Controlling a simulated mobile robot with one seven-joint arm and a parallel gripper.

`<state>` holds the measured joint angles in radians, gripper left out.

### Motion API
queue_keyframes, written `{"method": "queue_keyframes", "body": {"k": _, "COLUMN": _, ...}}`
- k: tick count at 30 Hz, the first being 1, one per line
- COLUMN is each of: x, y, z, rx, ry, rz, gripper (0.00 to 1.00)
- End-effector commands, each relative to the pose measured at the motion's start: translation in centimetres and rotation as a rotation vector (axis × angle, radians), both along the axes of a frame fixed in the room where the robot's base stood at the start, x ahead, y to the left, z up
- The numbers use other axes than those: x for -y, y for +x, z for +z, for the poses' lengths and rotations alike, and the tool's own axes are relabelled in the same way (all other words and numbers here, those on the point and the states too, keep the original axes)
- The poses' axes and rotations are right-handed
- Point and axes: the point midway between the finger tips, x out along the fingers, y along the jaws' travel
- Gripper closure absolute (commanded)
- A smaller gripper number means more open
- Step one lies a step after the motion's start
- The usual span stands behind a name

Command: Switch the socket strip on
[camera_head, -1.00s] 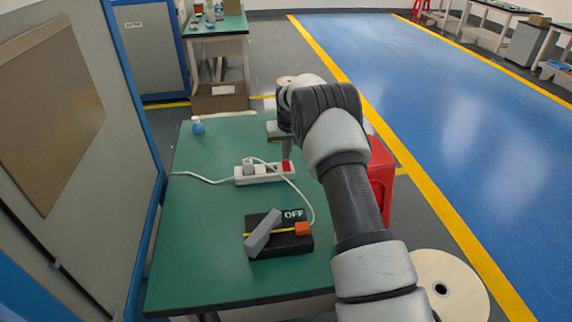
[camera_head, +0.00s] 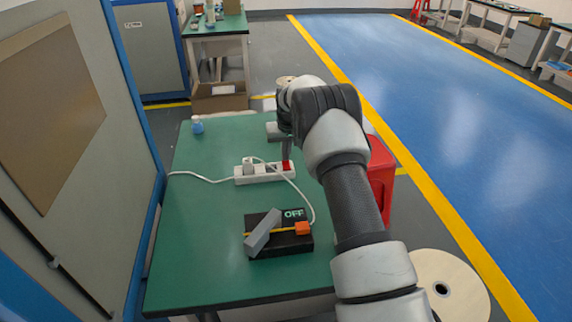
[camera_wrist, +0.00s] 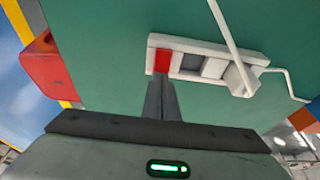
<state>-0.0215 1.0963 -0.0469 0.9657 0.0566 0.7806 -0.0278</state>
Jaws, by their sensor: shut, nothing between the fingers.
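The white socket strip (camera_head: 262,174) lies on the green table, with a red switch (camera_head: 287,165) at its right end. A plug (camera_head: 248,168) with a white cable sits in its left part. My gripper (camera_head: 286,157) is shut and empty, pointing down at the red switch. In the wrist view the shut fingertips (camera_wrist: 161,78) reach the lower edge of the red switch (camera_wrist: 162,60) on the strip (camera_wrist: 205,62); I cannot tell whether they touch it. A black device (camera_head: 280,246) in front of the strip shows "OFF".
The black device carries a grey lever-like block (camera_head: 262,231) and an orange piece (camera_head: 302,228). A small blue bottle (camera_head: 197,125) stands at the table's back left. A red stool (camera_head: 381,180) is beside the table's right edge. The table's (camera_head: 200,240) left front is clear.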

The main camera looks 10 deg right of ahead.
Motion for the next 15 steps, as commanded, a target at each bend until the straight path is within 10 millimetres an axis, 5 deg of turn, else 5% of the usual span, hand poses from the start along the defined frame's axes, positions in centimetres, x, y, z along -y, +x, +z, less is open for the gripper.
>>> {"method": "queue_keyframes", "body": {"k": 15, "x": 0.0, "y": -0.04, "z": -0.67, "rx": -0.001, "ry": 0.0, "rz": 0.0, "gripper": 1.0}}
